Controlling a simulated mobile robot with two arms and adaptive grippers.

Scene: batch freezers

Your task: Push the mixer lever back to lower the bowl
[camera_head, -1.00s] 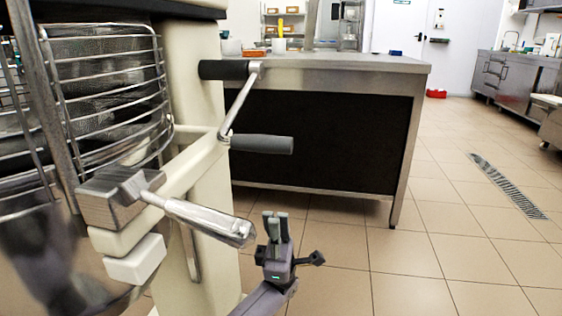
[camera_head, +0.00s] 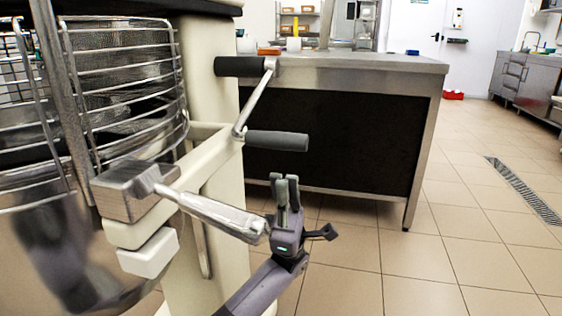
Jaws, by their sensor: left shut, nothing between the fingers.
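The mixer's cream body (camera_head: 216,240) stands at the left. A metal crank lever (camera_head: 256,97) on its side has a dark upper grip (camera_head: 240,67) and a grey lower grip (camera_head: 277,142). A chrome handle (camera_head: 218,214) sticks out lower down from a metal block. The bowl (camera_head: 75,255) shows in part at the lower left, blurred. My left gripper (camera_head: 287,180) is shut and empty, fingers pointing up, just below the grey lower grip in the picture. Its body is close to the chrome handle's end; I cannot tell if they touch. My right gripper is not in view.
A wire guard (camera_head: 125,75) surrounds the mixer's upper front. A steel table (camera_head: 350,64) with a dark panel stands behind the lever. The tiled floor (camera_head: 430,265) at the right is clear, with a drain grate (camera_head: 522,190).

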